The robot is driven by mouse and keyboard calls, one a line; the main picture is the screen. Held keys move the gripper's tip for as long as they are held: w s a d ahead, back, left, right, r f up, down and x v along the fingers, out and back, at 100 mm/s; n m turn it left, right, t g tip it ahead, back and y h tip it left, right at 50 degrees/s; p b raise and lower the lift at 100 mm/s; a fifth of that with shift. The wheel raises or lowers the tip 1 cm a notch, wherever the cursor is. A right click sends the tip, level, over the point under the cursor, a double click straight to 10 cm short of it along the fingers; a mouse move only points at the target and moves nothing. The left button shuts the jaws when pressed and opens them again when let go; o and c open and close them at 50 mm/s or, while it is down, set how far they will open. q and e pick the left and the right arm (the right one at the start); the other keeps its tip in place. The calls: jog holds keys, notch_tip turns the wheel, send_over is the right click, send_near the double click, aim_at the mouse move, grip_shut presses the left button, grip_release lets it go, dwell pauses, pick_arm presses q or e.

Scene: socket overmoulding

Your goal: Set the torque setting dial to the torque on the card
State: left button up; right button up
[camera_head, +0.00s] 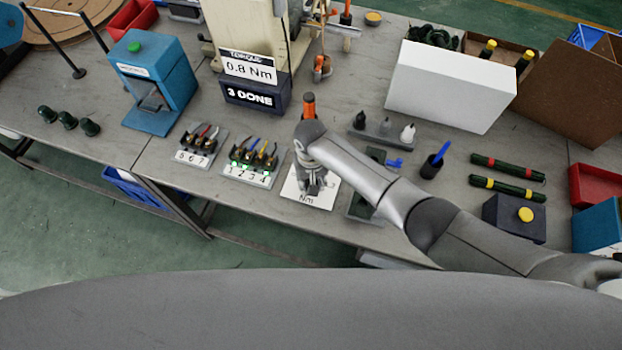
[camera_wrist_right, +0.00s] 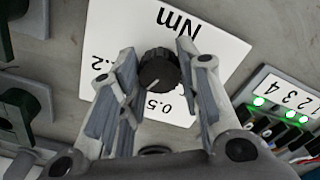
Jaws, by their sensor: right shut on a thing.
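The torque card (camera_head: 249,68) reads 0.8 Nm and stands on a dark box marked "3 DONE". The torque setting dial (camera_wrist_right: 158,72) is a black round knob on a white plate (camera_head: 303,201) printed "Nm". My right gripper (camera_head: 314,188) points down over this plate. In the wrist view my right gripper (camera_wrist_right: 158,62) has its two fingers on either side of the dial, shut on it. A pale pointer line on the dial faces towards the printed 0.5. A partly hidden ".2" shows at the left of the plate. My left gripper is out of view.
Left of the plate are racks of plugs numbered 1 to 4 (camera_head: 247,174) with green lights, and 5 to 7 (camera_head: 193,155). A blue press (camera_head: 158,85) stands further left.

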dwell(0.3)
jog(key=o, duration=1)
jog(key=shift+o, duration=0.3)
notch_tip(320, 180, up, 12)
